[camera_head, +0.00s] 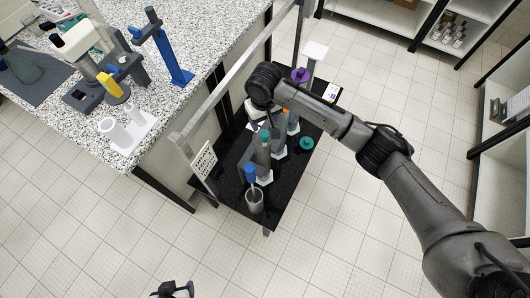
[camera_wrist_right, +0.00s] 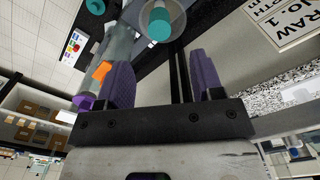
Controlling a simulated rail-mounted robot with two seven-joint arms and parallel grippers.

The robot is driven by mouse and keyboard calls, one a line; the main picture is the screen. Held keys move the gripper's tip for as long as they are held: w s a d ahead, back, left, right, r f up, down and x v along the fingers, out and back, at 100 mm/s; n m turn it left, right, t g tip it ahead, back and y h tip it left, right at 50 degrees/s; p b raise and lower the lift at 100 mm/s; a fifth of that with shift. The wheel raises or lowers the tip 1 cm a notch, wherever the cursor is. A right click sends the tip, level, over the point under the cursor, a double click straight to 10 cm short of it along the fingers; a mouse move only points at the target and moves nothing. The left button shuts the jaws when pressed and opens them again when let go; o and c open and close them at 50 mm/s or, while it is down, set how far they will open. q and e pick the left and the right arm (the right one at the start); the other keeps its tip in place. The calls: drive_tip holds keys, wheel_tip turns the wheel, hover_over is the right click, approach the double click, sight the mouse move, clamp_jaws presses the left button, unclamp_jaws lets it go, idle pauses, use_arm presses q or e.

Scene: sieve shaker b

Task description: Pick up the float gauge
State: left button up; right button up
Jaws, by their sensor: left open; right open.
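No object can be identified with certainty as the float gauge. Candidates stand on the dark cart: a tall clear cylinder with a teal top (camera_head: 264,150) and a blue-topped item (camera_head: 250,174) beside a grey cup (camera_head: 255,203). My right gripper (camera_wrist_right: 163,62) is open, with its purple fingers apart. Beyond them the wrist view shows a round pale container with a teal item (camera_wrist_right: 159,26) in it, and a clear tube (camera_wrist_right: 120,42) near the left finger. My right arm covers part of the cart in the head view. My left gripper (camera_head: 174,289) is open, low over the floor.
A teal ring (camera_head: 306,143) lies on the cart. A purple item (camera_head: 300,74) and a white-topped post (camera_head: 315,50) stand at its far end. A metal rail borders the cart.

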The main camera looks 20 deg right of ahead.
sight(265, 134)
drive_tip(key=shift+s+f+b, duration=0.2)
drive_tip(key=shift+f+b, duration=0.15)
drive_tip(key=shift+f, duration=4.3)
drive_tip(key=shift+c, duration=0.4)
clamp_jaws()
